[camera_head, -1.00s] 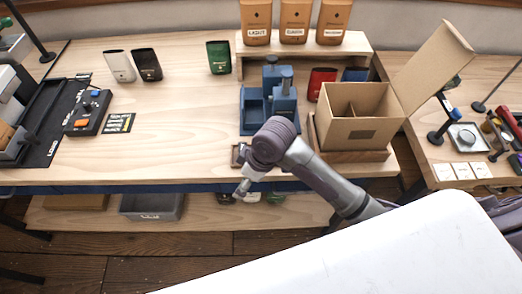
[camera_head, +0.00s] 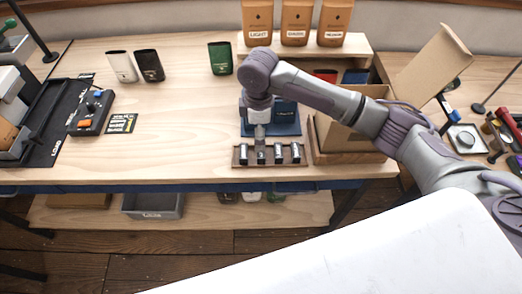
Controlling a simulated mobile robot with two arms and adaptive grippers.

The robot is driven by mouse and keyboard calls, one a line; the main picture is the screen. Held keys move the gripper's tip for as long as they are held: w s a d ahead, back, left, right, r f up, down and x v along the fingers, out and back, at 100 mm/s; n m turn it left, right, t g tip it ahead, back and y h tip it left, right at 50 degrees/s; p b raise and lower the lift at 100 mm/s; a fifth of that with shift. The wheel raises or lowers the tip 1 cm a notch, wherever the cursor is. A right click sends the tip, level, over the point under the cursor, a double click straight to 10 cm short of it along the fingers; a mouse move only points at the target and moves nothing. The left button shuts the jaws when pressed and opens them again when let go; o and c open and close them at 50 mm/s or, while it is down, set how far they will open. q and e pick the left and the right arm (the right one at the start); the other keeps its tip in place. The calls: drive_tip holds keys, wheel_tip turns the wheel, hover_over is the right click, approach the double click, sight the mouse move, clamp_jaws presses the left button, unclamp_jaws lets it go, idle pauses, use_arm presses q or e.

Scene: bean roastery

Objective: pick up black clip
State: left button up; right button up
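Several small dark pieces with silvery fronts, which look like clips (camera_head: 279,154), stand in a row on a low brown wooden tray (camera_head: 240,163) at the table's front edge. Which of them is the black clip I cannot tell at this size. My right gripper (camera_head: 259,144) points down over the left half of the row, close above or touching a piece there. Its fingers are too small and partly hidden to show whether they are open or shut. My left gripper is not in view.
Behind my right arm is a blue stand (camera_head: 288,126), mostly hidden. An open cardboard box (camera_head: 340,139) stands right of the tray. Bags labelled by roast (camera_head: 296,24) stand on a shelf behind. White (camera_head: 122,66), black (camera_head: 149,65) and green (camera_head: 220,58) pouches stand further left.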

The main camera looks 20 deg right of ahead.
wheel_tip(320, 180, down, 3)
drive_tip(key=shift+f, duration=0.1)
drive_tip(key=f, duration=0.1)
drive_tip(key=f+p, duration=0.2)
drive_tip(key=f, duration=0.1)
drive_tip(key=shift+d, duration=0.25)
drive_tip(key=shift+f, duration=0.6)
drive_tip(key=c, duration=0.9)
